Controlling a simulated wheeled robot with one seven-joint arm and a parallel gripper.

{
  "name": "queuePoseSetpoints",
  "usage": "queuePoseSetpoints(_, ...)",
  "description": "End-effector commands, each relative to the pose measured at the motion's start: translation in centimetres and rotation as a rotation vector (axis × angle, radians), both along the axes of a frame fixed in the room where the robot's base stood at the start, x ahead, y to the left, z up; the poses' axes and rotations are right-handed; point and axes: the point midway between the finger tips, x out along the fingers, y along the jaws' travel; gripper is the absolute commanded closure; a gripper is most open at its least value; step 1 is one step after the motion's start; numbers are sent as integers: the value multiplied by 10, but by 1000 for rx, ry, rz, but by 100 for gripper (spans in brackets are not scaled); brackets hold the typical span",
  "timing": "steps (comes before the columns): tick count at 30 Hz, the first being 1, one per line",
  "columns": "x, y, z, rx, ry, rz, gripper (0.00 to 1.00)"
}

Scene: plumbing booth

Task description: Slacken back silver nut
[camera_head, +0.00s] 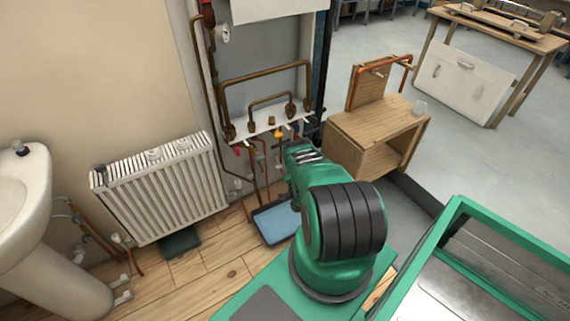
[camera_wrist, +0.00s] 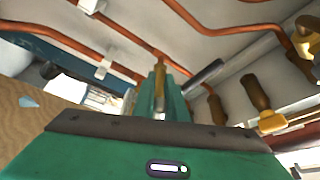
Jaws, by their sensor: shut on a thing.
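In the wrist view my gripper (camera_wrist: 161,92) points up under the pipework, its green fingers close together around a narrow pale metal piece. This piece appears to be the silver nut (camera_wrist: 160,82), in line with the end of a copper pipe (camera_wrist: 157,56). The fingers cover most of it, so its turn and thread cannot be seen. In the head view my green arm reaches toward the pipes under the white shelf (camera_head: 262,126). My gripper and the nut are hidden there.
Close by in the wrist view are a grey cylinder (camera_wrist: 206,74), brass fittings (camera_wrist: 256,92) and copper pipes. In the head view a blue tray (camera_head: 277,222) lies on the floor, with a radiator (camera_head: 163,190) to the left and a wooden cabinet (camera_head: 373,127) to the right.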

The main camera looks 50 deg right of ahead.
Motion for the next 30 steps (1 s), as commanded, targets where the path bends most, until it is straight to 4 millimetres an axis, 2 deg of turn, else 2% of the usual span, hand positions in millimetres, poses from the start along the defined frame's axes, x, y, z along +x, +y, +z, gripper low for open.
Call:
queuePoseSetpoints(1, -3, -3, -1, -1, 3, -4, 81)
queuePoseSetpoints(3, -3, -2, -1, 0, 2, -3, 70)
queuePoseSetpoints(14, -5, 2, -2, 2, 2, -1, 70)
queuePoseSetpoints(20, -28, 18, -8, 4, 4, -2, 70)
queuePoseSetpoints(27, -68, 45, -18, 2, 6, -2, 70)
queuePoseSetpoints(30, -75, 49, -19, 1, 3, -5, 70)
